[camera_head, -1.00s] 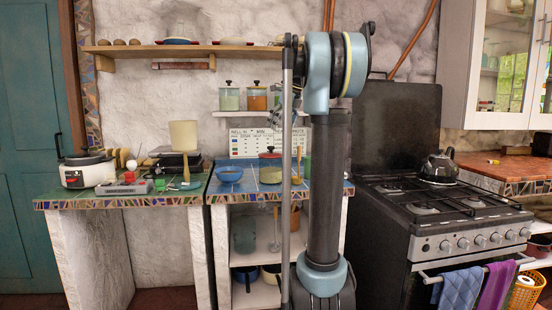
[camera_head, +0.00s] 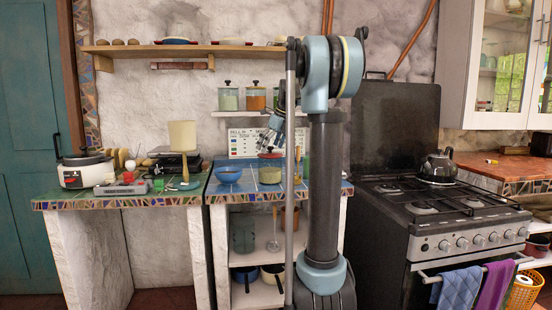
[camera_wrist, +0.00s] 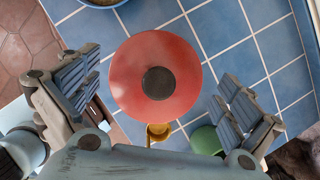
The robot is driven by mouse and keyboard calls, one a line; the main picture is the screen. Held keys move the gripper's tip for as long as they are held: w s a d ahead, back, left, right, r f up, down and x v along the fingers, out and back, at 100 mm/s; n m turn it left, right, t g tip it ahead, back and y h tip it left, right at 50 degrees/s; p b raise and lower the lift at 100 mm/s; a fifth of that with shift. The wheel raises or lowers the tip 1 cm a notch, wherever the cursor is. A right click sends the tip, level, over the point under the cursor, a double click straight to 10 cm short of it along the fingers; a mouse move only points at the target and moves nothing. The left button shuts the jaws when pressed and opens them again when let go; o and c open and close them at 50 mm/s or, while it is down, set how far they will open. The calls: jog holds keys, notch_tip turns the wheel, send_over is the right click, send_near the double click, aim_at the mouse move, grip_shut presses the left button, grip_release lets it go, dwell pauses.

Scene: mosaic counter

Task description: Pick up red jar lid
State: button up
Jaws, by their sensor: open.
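The red jar lid (camera_head: 270,155) sits on a jar (camera_head: 270,174) on the blue-tiled counter in the head view. In the wrist view the lid (camera_wrist: 183,60) is a round red disc with a dark round knob (camera_wrist: 158,83) at its middle. My gripper (camera_wrist: 156,93) is open and empty, with one padded finger left of the lid and one to its right. Both fingers look clear of the rim in that view. In the head view my gripper (camera_head: 272,137) is just above the lid, partly hidden by my arm.
A blue bowl (camera_head: 228,174) stands left of the jar. A yellow-brown item (camera_wrist: 158,131) and a green round item (camera_wrist: 205,141) are close to the lid. A shelf with jars (camera_head: 229,97) is behind. The stove (camera_head: 430,215) is at right.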

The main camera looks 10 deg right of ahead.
jog(key=c, duration=1.1)
jog(key=shift+s, duration=0.1)
jog(key=c, duration=0.6)
